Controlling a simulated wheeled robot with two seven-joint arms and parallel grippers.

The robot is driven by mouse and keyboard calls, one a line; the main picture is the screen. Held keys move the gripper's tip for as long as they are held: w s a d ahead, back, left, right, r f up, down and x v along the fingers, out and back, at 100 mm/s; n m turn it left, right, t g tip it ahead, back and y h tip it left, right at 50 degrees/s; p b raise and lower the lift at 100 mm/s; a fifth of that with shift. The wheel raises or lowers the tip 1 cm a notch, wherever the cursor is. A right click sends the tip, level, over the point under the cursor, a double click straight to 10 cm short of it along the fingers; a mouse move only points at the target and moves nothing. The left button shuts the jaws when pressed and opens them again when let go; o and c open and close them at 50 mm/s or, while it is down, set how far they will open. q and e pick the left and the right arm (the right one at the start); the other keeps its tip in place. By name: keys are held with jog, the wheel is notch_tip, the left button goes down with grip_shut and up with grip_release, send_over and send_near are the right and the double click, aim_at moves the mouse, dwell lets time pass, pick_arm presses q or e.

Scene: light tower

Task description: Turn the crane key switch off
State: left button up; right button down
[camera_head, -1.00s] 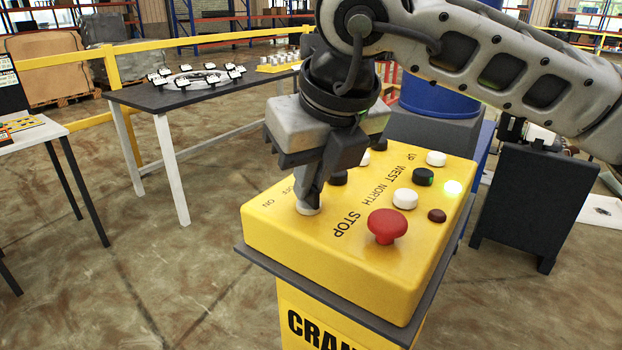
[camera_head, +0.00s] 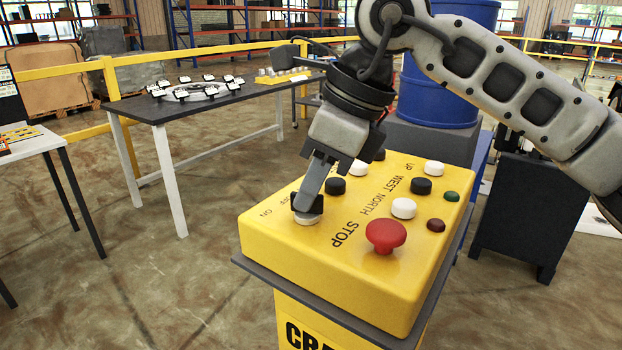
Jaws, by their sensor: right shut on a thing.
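The yellow crane control box (camera_head: 290,259) stands on a pedestal in front of me. The key switch (camera_head: 307,219) is at its near left corner, by the ON and OFF lettering; its pale round base shows, and its top is mostly covered by my gripper. My right gripper (camera_head: 308,204) comes down from above, tilted, and is shut on the key switch. The small green lamp (camera_head: 451,196) at the right of the box looks dark, unlit. My left gripper is not in view.
A red STOP button (camera_head: 385,234) and several black and white buttons (camera_head: 403,208) stand up from the box close to my right gripper. A dark table (camera_head: 180,105) is behind at the left. A blue barrel (camera_head: 438,70) stands behind the box.

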jog(key=shift+n, duration=0.5)
jog(key=shift+g, duration=0.3)
jog(key=c, duration=1.6)
grip_release()
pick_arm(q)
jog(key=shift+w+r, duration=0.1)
pick_arm(e)
jog(key=shift+o, duration=0.2)
pick_arm(q)
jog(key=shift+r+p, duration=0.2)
jog(key=shift+p, duration=0.75)
pick_arm(e)
jog(key=v, duration=1.6)
jog(key=shift+s, duration=0.1)
